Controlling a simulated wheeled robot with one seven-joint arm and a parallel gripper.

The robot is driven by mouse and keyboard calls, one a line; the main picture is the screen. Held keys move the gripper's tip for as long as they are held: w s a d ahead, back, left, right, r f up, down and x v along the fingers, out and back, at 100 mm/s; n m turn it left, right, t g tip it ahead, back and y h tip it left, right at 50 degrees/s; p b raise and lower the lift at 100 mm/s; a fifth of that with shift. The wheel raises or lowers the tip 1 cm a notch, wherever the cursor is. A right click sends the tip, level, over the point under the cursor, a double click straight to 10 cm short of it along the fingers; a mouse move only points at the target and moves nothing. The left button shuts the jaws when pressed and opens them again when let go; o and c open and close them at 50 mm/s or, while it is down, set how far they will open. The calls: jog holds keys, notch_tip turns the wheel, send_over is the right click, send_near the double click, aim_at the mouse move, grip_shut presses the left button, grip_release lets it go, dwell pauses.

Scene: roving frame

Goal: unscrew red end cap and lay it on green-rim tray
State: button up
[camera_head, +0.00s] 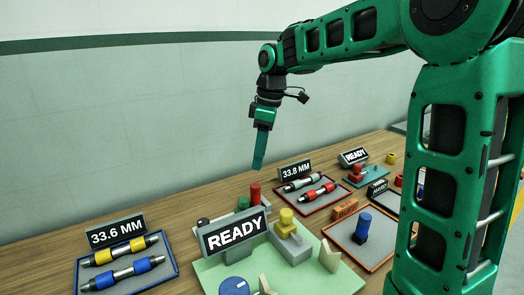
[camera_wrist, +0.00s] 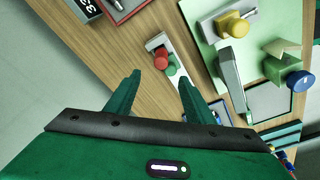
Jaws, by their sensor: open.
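A red cap (camera_head: 255,190) stands upright next to a green cap (camera_head: 243,203), partly behind the large READY sign. In the wrist view the red cap (camera_wrist: 162,62) and green cap (camera_wrist: 170,71) sit on a small grey fixture. I cannot make out a green-rim tray in either view.
A blue-rim tray (camera_head: 178,290) holds shafts at left. A red-rim tray (camera_head: 341,199) holds shafts at centre. An orange-rim tray (camera_head: 370,268) holds a blue-capped piece. A green board (camera_head: 215,275) carries the READY sign (camera_head: 235,233), a yellow knob (camera_head: 286,217) and a blue dial (camera_head: 234,286).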

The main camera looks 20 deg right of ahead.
aim_at(255, 185)
jog(key=f, duration=0.6)
jog(key=a+f, duration=0.1)
jog(key=f, duration=0.2)
jog(key=shift+w+f, duration=0.25)
jog(key=shift+w, duration=0.05)
jog(key=c, duration=1.1)
jog(key=n, duration=0.3)
jog(key=shift+w, duration=0.15)
jog(key=n, duration=0.3)
jog(key=shift+a+g, duration=0.1)
jog(key=shift+g, duration=0.3)
jog(key=n, duration=0.4)
jog(key=shift+g, duration=0.4)
jog(key=n, duration=0.4)
jog(key=n+g+h, duration=0.1)
jog(key=n, duration=0.5)
jog(key=shift+a, duration=0.1)
jog(key=n+h, duration=0.1)
jog(key=n, duration=0.6)
